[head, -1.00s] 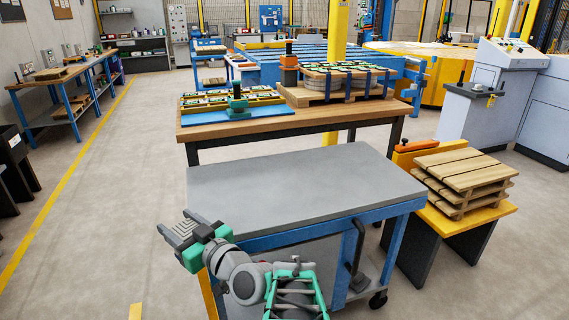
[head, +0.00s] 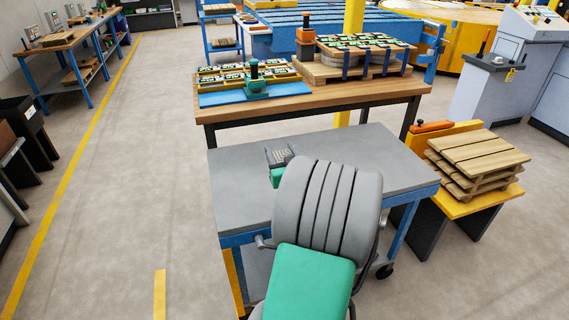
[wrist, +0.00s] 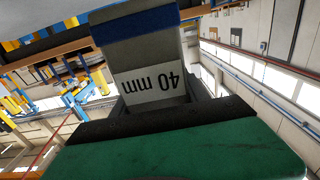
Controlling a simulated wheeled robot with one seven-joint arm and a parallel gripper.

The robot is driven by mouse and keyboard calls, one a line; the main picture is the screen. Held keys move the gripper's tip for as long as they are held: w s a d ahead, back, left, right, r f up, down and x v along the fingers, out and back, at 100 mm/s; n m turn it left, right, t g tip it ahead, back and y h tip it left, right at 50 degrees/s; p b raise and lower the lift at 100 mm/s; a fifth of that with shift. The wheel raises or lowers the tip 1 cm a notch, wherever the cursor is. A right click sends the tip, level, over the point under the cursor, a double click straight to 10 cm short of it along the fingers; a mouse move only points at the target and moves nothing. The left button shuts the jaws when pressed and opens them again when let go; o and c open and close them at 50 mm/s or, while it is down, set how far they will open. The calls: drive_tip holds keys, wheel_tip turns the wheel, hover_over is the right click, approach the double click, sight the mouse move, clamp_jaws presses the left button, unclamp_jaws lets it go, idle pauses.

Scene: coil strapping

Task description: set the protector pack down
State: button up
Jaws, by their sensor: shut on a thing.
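The protector pack (wrist: 135,28) shows in the wrist view as a grey block with a blue band and a white label reading "40 mm", upside down to the camera. My gripper (wrist: 160,104) is shut on it, with the dark jaw and green body filling the lower part of that view. In the head view my gripper (head: 281,157) is over the grey top of the cart (head: 240,196), near its back edge. My own arm hides much of the cart there. I cannot make out the pack in the head view, or whether it touches the cart top.
Behind the cart, a wooden bench (head: 350,97) carries a blue tray (head: 222,98) with green-and-yellow parts and a strapped coil on a pallet (head: 365,75). Stacked wooden slats (head: 475,155) lie on a yellow stand (head: 465,205) at right. The cart top is bare to left and right.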

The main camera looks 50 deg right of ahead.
drive_tip(key=w+d+f, duration=0.1)
drive_tip(key=f, duration=0.2)
drive_tip(key=w+d+f, duration=0.1)
drive_tip(key=w+f, duration=0.1)
drive_tip(key=w+d+f+b, duration=0.1)
drive_tip(key=f, duration=0.2)
drive_tip(key=shift+w+d+f, duration=0.15)
drive_tip(key=shift+d+f, duration=0.15)
drive_tip(key=shift+f, duration=0.25)
drive_tip(key=shift+f, duration=0.2)
drive_tip(key=o, duration=1.6)
drive_tip(key=shift+r, duration=0.1)
